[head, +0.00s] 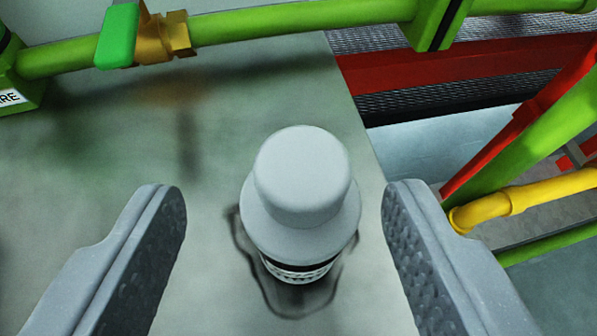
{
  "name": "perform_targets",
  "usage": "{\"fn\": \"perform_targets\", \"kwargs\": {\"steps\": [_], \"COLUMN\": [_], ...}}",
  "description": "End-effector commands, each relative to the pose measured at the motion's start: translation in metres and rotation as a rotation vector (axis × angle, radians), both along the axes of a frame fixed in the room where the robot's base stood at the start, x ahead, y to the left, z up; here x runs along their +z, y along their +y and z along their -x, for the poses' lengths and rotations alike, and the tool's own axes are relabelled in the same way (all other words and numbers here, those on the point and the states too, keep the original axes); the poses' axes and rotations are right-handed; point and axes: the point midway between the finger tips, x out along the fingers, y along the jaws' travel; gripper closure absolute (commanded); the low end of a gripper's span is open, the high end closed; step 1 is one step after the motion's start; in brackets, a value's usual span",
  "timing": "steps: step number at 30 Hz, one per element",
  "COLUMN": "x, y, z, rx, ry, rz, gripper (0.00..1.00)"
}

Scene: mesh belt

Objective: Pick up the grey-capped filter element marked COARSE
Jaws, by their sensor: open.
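A grey-capped filter element (302,185) stands upright on a grey-green surface, seen from above at the middle of the head view. Below its wide cap a dark band and a white strip with black print show, but the print is too foreshortened to read. My gripper (284,200) is open, with one finger to the left of the element and one to the right. Neither finger touches it, and there is a gap on both sides, wider on the left.
A green pipe with a brass fitting (165,35) crosses behind the element. A green block with a white label (12,97) ending in "RE" is at the left edge. The surface (90,160) ends right of the element, beyond which are red beams, mesh and a yellow pipe (520,200).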

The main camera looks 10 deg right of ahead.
Motion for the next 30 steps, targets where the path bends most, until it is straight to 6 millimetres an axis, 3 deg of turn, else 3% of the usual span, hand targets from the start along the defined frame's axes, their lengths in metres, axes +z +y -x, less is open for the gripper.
{"fn": "perform_targets", "kwargs": {"steps": [8, 19, 28, 30], "x": [-0.01, -0.03, -0.03, -0.03], "y": [-0.003, -0.014, -0.016, -0.016], "z": [-0.011, -0.046, -0.05, -0.05], "rx": [0.0, 0.0, -0.001, -0.001], "ry": [0.004, 0.005, 0.002, 0.002], "rz": [-0.001, 0.0, 0.0, 0.0], "gripper": [0.43, 0.43, 0.43, 0.63]}}
